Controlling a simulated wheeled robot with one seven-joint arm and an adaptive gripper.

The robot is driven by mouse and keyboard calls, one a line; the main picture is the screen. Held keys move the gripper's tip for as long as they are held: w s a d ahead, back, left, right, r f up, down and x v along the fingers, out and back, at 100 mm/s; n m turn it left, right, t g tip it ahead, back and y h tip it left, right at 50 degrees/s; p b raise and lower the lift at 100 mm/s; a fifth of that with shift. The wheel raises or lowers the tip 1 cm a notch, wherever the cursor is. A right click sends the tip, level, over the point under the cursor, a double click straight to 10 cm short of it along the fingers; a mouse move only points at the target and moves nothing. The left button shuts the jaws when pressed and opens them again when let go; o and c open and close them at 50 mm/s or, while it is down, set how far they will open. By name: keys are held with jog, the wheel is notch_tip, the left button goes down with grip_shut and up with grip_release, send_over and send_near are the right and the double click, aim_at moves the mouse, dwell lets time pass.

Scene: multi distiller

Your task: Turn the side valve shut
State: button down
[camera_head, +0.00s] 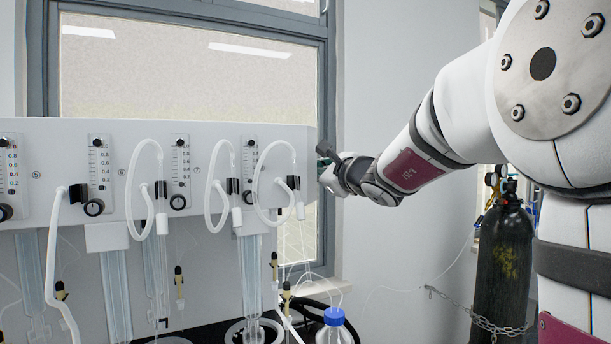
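The white distiller panel (270,134) runs across the left and middle of the view, and its right end is close to my gripper. My gripper (326,153) is at the end of my arm, which reaches in from the right. It points left at the panel's right end. A small dark green part (324,162) shows right at the fingers; I cannot tell if it is the side valve or whether the fingers touch it. The panel's side face is turned away, so the valve is not clearly seen. The finger opening is too small to judge.
Several flow meters with black knobs (94,207) and looped white tubes (222,190) line the panel front. A blue-capped bottle (334,326) stands below my gripper. A chained black gas cylinder (503,262) stands at the right. The wall right of the panel is bare.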

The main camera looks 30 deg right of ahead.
jog(key=shift+a+f+m, duration=0.1)
jog(key=shift+f+m, duration=0.05)
jog(key=shift+m, duration=0.35)
jog(key=c, duration=1.7)
grip_release()
jog(key=s, duration=1.2)
